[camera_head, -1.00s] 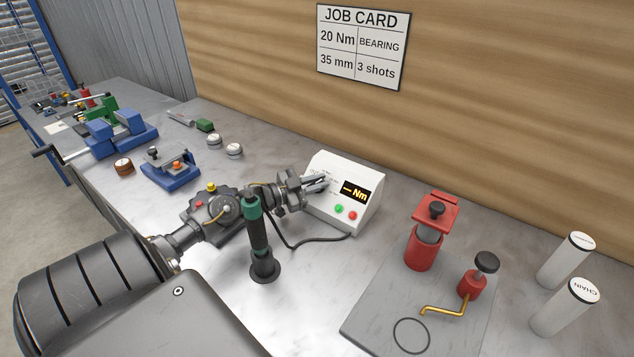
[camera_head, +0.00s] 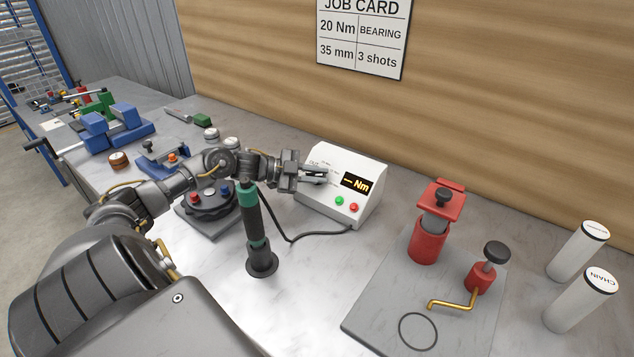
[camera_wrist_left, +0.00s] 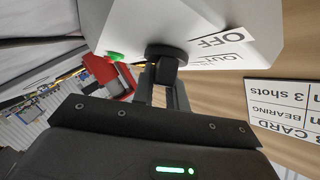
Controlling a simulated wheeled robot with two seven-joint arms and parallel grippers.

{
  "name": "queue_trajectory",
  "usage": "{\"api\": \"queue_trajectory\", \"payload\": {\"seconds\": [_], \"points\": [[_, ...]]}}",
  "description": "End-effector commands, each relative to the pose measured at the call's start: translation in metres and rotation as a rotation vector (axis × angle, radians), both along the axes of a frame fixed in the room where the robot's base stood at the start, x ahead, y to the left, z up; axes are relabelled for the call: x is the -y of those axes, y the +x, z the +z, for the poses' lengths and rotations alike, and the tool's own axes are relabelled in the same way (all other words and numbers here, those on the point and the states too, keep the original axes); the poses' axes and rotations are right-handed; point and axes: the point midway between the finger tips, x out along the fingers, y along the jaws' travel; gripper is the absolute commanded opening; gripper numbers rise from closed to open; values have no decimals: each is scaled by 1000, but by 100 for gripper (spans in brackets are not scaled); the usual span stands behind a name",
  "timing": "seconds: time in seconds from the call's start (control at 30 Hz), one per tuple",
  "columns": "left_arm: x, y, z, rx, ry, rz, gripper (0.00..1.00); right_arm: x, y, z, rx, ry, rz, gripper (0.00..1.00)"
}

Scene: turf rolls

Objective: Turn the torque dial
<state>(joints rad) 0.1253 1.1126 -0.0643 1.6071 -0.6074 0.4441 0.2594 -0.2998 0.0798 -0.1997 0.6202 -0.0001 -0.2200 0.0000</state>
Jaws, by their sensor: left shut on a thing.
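The torque controller (camera_head: 365,207) is a white box with a sloped front, a display reading "— Nm", and a green and a red button. It also shows in the left wrist view (camera_wrist_left: 225,22). My left gripper (camera_head: 318,175) is at the upper left of its face. In the left wrist view my left gripper (camera_wrist_left: 166,88) is shut on the black torque dial (camera_wrist_left: 167,56). The marking "OFF" shows beside the dial. In the head view the fingers mostly hide the dial. My right gripper is not in view.
A green-and-black driver (camera_head: 256,235) stands upright in front of my left arm, cabled to the controller. A red press (camera_head: 430,235) stands on a grey plate at right, beside two white canisters (camera_head: 580,250). The job card (camera_head: 362,40) reads 20 Nm.

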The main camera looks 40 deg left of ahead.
Motion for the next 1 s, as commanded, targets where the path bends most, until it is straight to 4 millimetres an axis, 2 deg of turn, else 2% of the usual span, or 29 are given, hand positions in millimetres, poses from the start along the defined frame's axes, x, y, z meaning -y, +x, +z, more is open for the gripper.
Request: {"api": "queue_trajectory", "payload": {"seconds": [0.03, 0.1, 0.3, 0.63, 1.0], "points": [[-1, 1, -5, 1, 34, -32, 0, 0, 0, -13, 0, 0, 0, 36], [-1, 1, -4, -3, 74, -77, 0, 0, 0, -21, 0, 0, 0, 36], [0, 0, -2, -16, 169, -185, 0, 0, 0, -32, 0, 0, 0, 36], [1, -2, -2, -28, 268, -299, 0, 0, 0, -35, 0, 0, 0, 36], [2, -3, -3, -34, 297, -335, 0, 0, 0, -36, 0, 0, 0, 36]]}}
